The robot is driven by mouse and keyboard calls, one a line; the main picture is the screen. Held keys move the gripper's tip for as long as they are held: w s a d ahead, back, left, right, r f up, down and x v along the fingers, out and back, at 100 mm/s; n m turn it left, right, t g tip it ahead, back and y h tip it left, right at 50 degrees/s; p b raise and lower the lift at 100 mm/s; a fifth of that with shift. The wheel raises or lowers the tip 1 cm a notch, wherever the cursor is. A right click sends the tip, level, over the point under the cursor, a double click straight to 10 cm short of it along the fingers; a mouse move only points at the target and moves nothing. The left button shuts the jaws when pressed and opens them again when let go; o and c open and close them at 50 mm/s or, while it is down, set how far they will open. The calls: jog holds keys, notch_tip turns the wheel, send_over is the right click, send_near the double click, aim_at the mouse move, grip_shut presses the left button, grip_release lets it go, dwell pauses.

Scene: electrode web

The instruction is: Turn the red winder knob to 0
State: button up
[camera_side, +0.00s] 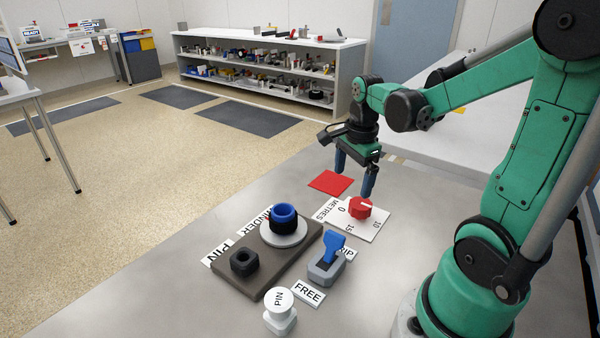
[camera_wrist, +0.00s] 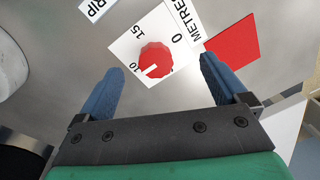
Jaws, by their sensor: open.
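The red winder knob (camera_side: 360,208) is faceted and sits on a white dial plate (camera_side: 376,232) marked METRES, with 0, 10 and 15 readable. In the wrist view the knob (camera_wrist: 156,58) has a white pointer line aimed toward the 10, away from the 0. My gripper (camera_side: 353,184) is open, its two blue fingers pointing down. In the side view it hangs just behind the knob and looks higher than it. In the wrist view the knob appears between the fingers, beyond their tips. The fingers seem apart from the knob.
A red square (camera_side: 331,182) lies beside the dial plate. The left tabletop is bare.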

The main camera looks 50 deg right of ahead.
aim_at(361, 203)
jog(key=d+m, duration=0.1)
jog(key=m, duration=0.1)
jog(key=s+d+f+m, duration=0.1)
jog(key=shift+s+d+f+m+g+y, duration=0.1)
jog(key=shift+s+d+m+g+y, duration=0.05)
jog(key=shift+m+g+y, duration=0.2)
jog(key=shift+d+f+m, duration=0.1)
jog(key=shift+f+m, duration=0.1)
jog(key=shift+m, duration=0.05)
jog(key=shift+f, duration=2.65)
jog(key=c, duration=1.3)
